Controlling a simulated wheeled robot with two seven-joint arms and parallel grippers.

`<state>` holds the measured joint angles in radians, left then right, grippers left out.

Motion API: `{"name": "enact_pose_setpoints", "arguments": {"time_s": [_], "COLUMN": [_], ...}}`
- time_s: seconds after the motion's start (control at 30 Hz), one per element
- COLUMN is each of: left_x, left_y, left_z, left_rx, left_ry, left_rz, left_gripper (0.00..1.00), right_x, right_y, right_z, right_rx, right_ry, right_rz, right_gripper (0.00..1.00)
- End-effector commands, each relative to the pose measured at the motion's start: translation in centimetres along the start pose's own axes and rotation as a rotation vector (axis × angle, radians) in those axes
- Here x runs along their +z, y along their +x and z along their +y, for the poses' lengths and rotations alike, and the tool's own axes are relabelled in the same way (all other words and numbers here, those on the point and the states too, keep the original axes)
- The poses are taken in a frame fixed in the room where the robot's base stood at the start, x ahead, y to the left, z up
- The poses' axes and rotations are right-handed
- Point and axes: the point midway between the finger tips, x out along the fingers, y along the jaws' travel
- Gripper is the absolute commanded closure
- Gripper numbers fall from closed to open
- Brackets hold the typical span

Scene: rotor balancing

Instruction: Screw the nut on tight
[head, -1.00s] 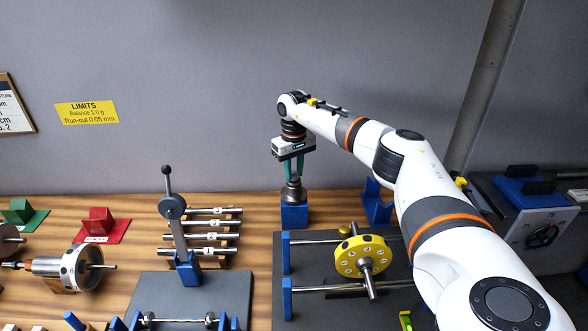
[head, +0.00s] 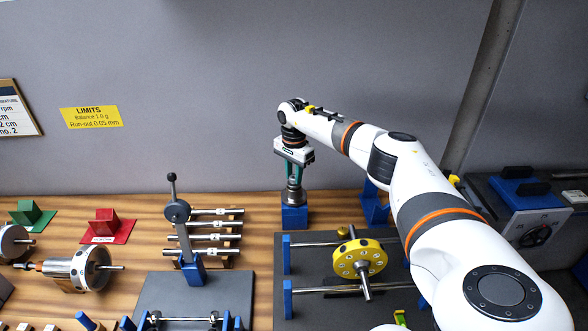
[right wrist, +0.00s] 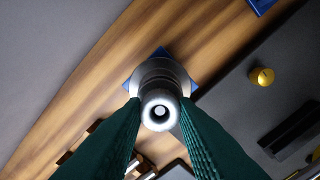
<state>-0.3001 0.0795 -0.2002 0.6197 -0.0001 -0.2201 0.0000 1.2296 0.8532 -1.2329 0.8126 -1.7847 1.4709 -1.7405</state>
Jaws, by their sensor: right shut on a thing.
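A grey metal part (head: 294,196) stands upright on a blue block (head: 295,217) at the back middle of the bench. My right gripper (head: 294,180) points straight down over it, its green fingers shut on the round metal nut at its top. In the right wrist view the nut (right wrist: 160,108) shows end-on as a bright ring with a dark bore and a pale centre. The fingers (right wrist: 160,112) lie against its two sides. The thread and how far the nut sits down are hidden. My left gripper is not in view.
A yellow disc (head: 348,262) on a shaft rests on rails right of centre, in front of the block. A lever tool (head: 179,225) and a rack of metal rods (head: 216,238) stand left. A blue holder (head: 374,207) is close to the right, partly behind my arm.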

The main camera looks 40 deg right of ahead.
Motion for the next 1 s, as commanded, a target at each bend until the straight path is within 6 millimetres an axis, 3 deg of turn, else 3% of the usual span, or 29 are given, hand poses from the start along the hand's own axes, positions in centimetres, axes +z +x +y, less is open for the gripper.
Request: {"name": "enact_pose_setpoints", "arguments": {"time_s": [0.23,0.67,1.0], "left_x": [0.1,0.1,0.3], "left_y": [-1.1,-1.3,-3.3], "left_z": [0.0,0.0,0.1], "left_rx": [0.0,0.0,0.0], "left_ry": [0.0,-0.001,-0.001], "left_rz": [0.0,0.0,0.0], "left_gripper": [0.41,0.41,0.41], "right_x": [-0.1,-0.1,-0.1], "right_y": [0.2,0.2,0.1], "right_z": [-0.1,-0.1,-0.1], "right_rx": [-0.006,-0.006,-0.007], "right_ry": [0.294,0.374,0.879], "right_rz": [0.0,0.0,-0.002], "right_gripper": [0.96,0.96,0.96]}}
